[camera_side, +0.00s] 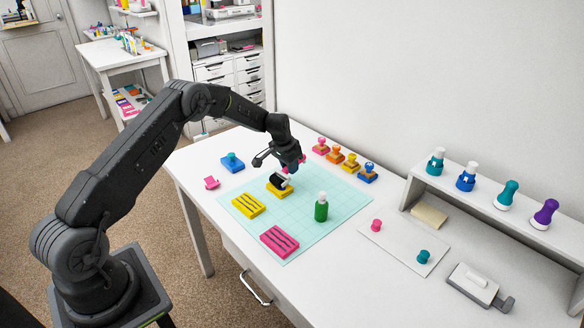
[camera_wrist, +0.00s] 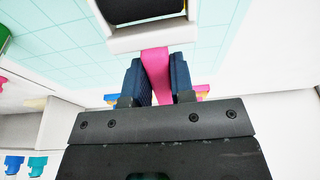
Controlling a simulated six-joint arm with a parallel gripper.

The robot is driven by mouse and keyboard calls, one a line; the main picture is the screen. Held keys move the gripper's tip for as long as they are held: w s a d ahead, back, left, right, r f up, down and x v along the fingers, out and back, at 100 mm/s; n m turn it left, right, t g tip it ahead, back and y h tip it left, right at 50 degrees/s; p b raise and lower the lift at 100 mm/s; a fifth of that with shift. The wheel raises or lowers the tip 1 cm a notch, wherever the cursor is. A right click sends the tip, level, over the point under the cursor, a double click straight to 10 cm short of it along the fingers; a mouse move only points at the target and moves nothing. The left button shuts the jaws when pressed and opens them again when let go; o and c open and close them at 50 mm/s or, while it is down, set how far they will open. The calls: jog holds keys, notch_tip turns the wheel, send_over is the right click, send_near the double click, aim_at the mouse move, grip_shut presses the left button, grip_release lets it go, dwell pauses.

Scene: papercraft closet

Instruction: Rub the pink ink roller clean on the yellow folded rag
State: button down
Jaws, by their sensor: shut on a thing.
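My gripper (camera_side: 287,168) is shut on the pink handle (camera_wrist: 156,75) of the ink roller, between its two dark blue fingers in the wrist view. The roller has a white frame (camera_wrist: 150,40) and a dark cylinder (camera_wrist: 140,8), cut off by the top edge. In the side view the dark cylinder (camera_side: 279,181) is low over a yellow block (camera_side: 277,190); I cannot tell whether they touch. A flat yellow folded piece with dark stripes (camera_side: 248,205), looking like the rag, lies on the mat to the left and nearer the camera.
Several stamps (camera_side: 350,161) stand behind. A white shelf (camera_side: 490,210) is at right.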

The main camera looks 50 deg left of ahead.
jog(key=shift+s+a+f, duration=0.15)
jog(key=shift+a+f, duration=0.05)
jog(key=shift+a, duration=0.1)
jog(key=shift+r, duration=0.75)
jog(key=shift+d, duration=0.1)
jog(key=d+m, duration=0.1)
jog(key=m, duration=0.1)
jog(key=s+d+m, duration=0.1)
jog(key=m, duration=0.1)
jog(key=shift+r+m+g+h, duration=0.1)
jog(key=shift+m+g+h, duration=0.2)
jog(key=shift+g+h, duration=0.1)
jog(key=d+m, duration=0.1)
jog(key=m, duration=0.2)
jog(key=s+d+m+g, duration=0.1)
jog(key=m, duration=0.1)
jog(key=s+d+m, duration=0.1)
jog(key=m, duration=0.2)
jog(key=shift+s+r+m+g, duration=0.15)
jog(key=shift+s+m+g, duration=0.05)
jog(key=shift+m+g, duration=0.1)
jog(key=m, duration=0.1)
jog(key=s+d+m, duration=0.1)
jog(key=m, duration=0.2)
jog(key=shift+s+d+r+m+y, duration=0.15)
jog(key=shift+s+m+y, duration=0.1)
jog(key=shift+m+y, duration=0.15)
